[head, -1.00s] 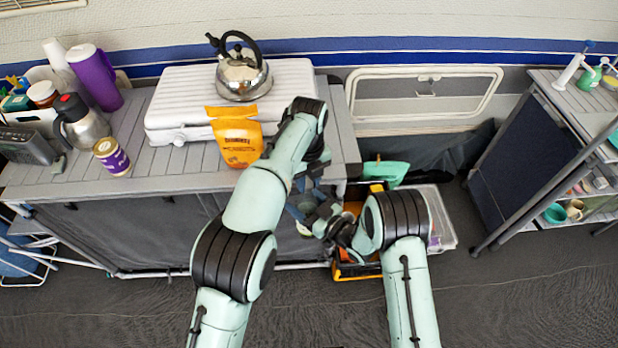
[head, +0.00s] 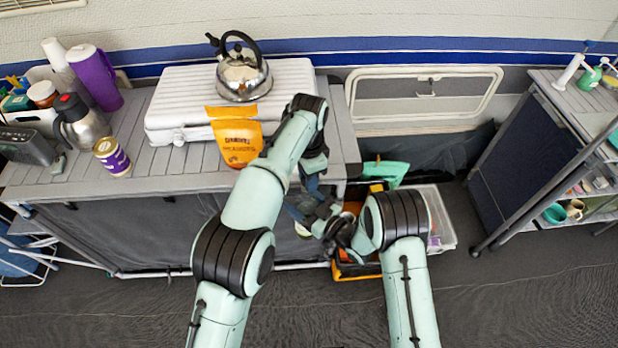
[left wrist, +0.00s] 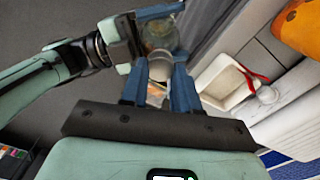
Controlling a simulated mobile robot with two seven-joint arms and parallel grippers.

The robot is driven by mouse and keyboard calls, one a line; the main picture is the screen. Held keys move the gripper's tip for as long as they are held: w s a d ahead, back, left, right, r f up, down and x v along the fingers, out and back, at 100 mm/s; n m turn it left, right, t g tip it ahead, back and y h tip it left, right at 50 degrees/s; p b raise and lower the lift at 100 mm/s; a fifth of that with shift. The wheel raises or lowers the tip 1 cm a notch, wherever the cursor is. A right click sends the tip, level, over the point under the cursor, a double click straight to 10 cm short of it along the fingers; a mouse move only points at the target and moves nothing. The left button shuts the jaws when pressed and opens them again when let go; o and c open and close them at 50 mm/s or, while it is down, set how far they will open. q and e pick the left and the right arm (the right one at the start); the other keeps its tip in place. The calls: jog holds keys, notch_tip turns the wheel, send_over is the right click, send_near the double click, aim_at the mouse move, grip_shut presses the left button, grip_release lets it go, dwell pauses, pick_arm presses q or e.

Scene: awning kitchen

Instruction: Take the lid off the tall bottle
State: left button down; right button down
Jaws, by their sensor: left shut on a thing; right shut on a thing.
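The tall bottle (left wrist: 157,36) looks clear and glassy in the left wrist view, and lies at the blue jaws of my right gripper (left wrist: 158,22). My left gripper (left wrist: 160,62) has its two blue fingers shut on a greyish, round piece at the end of the bottle, which looks like the lid (left wrist: 159,71). I cannot tell whether lid and bottle are apart. In the head view my left gripper (head: 303,207) and right gripper (head: 324,222) meet in front of the counter. A pale round end (head: 303,230) shows below them; the rest is hidden by my arms.
The grey counter (head: 190,165) holds a white case (head: 180,95), a kettle (head: 243,78), an orange bag (head: 238,140), a steel flask (head: 83,125) and a purple-banded tin (head: 112,157). Crates (head: 440,215) stand on the floor behind my right arm.

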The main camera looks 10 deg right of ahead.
pick_arm(q)
jog(key=n, duration=0.4)
jog(key=shift+w+d+r+n, duration=0.1)
jog(key=shift+w+r+n, duration=0.05)
jog(key=shift+n, duration=0.15)
jog(key=n, duration=0.4)
jog(key=shift+n, duration=0.3)
jog(key=n, duration=0.4)
jog(key=shift+a+n, duration=0.25)
jog(key=shift+n, duration=0.05)
jog(key=n, duration=0.8)
jog(key=shift+s+a+n, duration=0.15)
jog(key=shift+s+n, duration=0.05)
jog(key=shift+n, duration=0.2)
jog(key=n, duration=0.4)
jog(key=shift+s+n, duration=0.15)
jog(key=shift+n, duration=0.15)
jog(key=n, duration=0.4)
jog(key=shift+s, duration=0.1)
jog(key=n, duration=0.5)
jog(key=shift+s+d, duration=0.2)
jog(key=shift+r, duration=0.1)
